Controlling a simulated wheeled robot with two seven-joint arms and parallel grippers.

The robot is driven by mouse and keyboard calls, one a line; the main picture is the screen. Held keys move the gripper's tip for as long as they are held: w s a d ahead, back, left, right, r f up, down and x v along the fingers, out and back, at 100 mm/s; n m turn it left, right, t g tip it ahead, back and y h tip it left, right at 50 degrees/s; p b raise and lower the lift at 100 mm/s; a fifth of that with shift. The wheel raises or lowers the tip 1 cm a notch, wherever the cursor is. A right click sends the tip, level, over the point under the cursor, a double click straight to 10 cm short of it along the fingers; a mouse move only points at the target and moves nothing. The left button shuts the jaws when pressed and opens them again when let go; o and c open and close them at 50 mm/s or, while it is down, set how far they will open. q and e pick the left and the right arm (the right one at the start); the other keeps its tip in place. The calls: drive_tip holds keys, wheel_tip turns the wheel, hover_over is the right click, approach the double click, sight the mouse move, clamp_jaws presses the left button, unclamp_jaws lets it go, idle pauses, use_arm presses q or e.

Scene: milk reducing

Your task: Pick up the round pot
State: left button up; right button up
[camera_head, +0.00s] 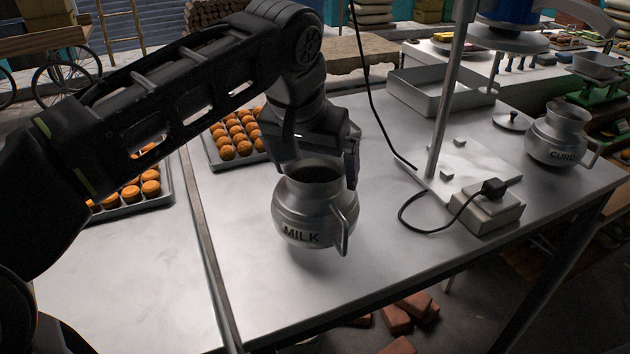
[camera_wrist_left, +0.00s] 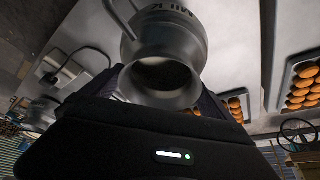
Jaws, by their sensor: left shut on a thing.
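The round metal pot labelled MILK (camera_head: 303,212) is in the middle of the head view, upright, with its handle toward the right front. It also shows in the left wrist view (camera_wrist_left: 165,55), its dark mouth facing the camera. My left gripper (camera_head: 318,170) comes down over the pot from above and is shut on its neck, one finger at each side. The fingers partly hide the rim. I cannot tell whether the pot's base touches the table. My right gripper is not in view.
A second pot labelled CURD (camera_head: 559,134) stands at the right of the metal table (camera_head: 400,270). A stand with a metal pole (camera_head: 450,95), a power box (camera_head: 487,213) and a black cable are right of the milk pot. Trays of orange sweets (camera_head: 213,158) lie at the left.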

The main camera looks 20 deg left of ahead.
use_arm(q)
wheel_tip(320, 180, up, 7)
drive_tip(key=p, duration=0.5)
drive_tip(key=shift+r, duration=0.15)
idle(0.5)
